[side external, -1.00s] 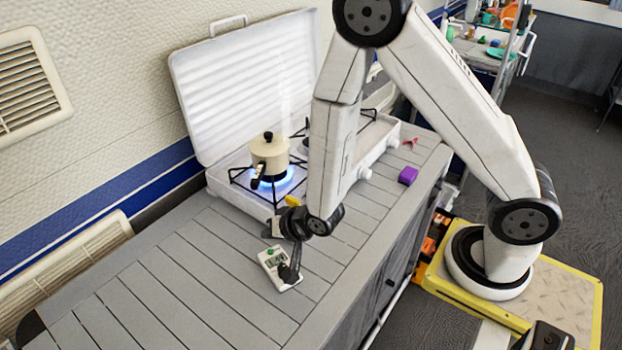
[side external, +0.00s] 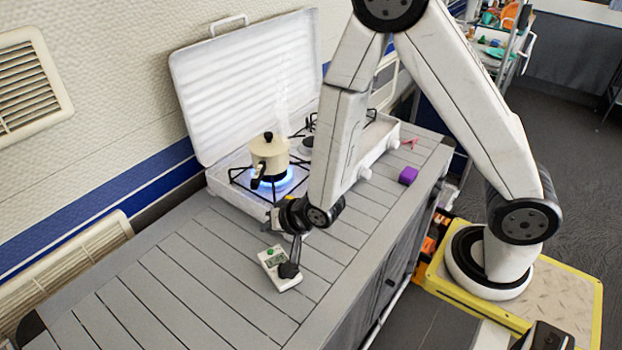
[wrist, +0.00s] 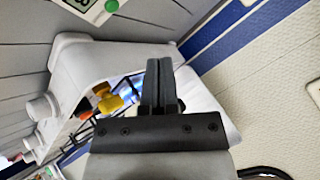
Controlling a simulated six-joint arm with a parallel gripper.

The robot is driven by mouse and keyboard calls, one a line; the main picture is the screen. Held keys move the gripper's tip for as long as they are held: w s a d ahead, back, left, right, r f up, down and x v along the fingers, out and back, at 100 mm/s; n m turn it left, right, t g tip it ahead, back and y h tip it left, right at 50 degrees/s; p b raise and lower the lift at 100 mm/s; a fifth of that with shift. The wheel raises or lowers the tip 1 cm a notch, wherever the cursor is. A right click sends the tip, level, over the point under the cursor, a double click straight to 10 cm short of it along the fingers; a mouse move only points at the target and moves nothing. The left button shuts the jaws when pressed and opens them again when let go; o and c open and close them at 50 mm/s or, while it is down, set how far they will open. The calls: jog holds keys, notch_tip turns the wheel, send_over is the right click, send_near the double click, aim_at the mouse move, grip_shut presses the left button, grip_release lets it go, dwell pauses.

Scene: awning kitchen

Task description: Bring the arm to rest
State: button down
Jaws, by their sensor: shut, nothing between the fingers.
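My gripper (side external: 274,216) is shut and empty, held in front of the stove's near-left corner. In the wrist view its dark fingers (wrist: 160,88) are together and point toward the stove and wall. A dark part hanging from my wrist covers part of a white timer (side external: 272,259) in the side view. The timer lies on the grey slatted counter (side external: 190,290) and shows at the top edge of the wrist view (wrist: 88,8).
A cream pot (side external: 270,155) with a black lid knob steams over a blue flame on the white stove (side external: 215,180), whose lid stands open. The counter's left part is clear.

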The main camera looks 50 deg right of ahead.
jog(key=s+d+r+n+g+h, duration=0.1)
jog(key=s+d+r+n+g, duration=0.5)
jog(key=s+d+r, duration=0.3)
jog(key=shift+s+r+n+g, duration=0.3)
jog(key=shift+s+r+n, duration=0.05)
jog(key=shift+s+n, duration=0.6)
